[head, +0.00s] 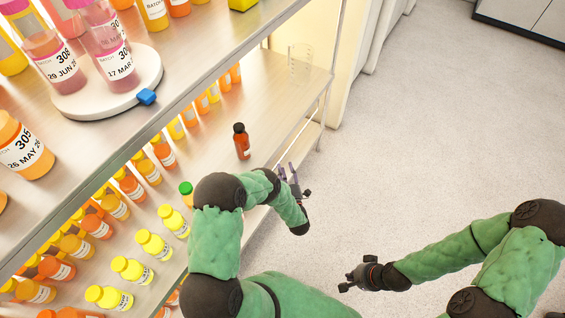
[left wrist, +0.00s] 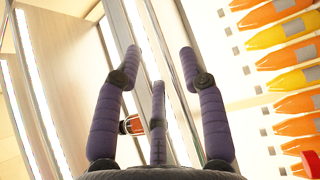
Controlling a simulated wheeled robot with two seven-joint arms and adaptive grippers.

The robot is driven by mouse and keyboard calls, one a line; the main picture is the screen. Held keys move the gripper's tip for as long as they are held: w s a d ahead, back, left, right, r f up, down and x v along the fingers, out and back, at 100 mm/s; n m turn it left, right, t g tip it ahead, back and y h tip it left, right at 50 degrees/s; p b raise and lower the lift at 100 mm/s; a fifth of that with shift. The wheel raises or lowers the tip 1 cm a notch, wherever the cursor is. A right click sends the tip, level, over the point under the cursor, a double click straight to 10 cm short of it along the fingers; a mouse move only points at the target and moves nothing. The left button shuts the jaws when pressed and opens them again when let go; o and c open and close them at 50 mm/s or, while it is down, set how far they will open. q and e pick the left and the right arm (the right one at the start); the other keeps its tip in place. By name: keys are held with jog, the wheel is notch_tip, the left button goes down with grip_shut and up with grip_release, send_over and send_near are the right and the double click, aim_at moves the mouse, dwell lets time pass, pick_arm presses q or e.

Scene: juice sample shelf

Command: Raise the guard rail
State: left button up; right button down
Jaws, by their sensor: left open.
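My left gripper (head: 287,171) is at the front edge of the lower shelf (head: 268,85), right of a dark-capped bottle. In the left wrist view its purple fingers (left wrist: 160,55) are spread and hold nothing. A thin shiny metal bar (left wrist: 178,75) runs lengthwise behind or between the fingers there; I cannot tell if it touches them. It looks like the guard rail, but I cannot be sure. In the head view my arm hides part of the shelf front. My right gripper (head: 350,280) hangs over the floor, away from the shelf; its finger opening is unclear.
The dark-capped red-brown bottle (head: 241,142) stands near the lower shelf's front. Several yellow and orange bottles fill the shelf to the left. The upper shelf holds a white round stand (head: 140,85) with pink bottles. A clear beaker (head: 299,57) stands far back. The floor (head: 430,130) is clear.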

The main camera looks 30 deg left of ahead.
pick_arm(q)
jog(key=shift+b+x, duration=0.5)
jog(key=shift+x, duration=1.8)
grip_shut()
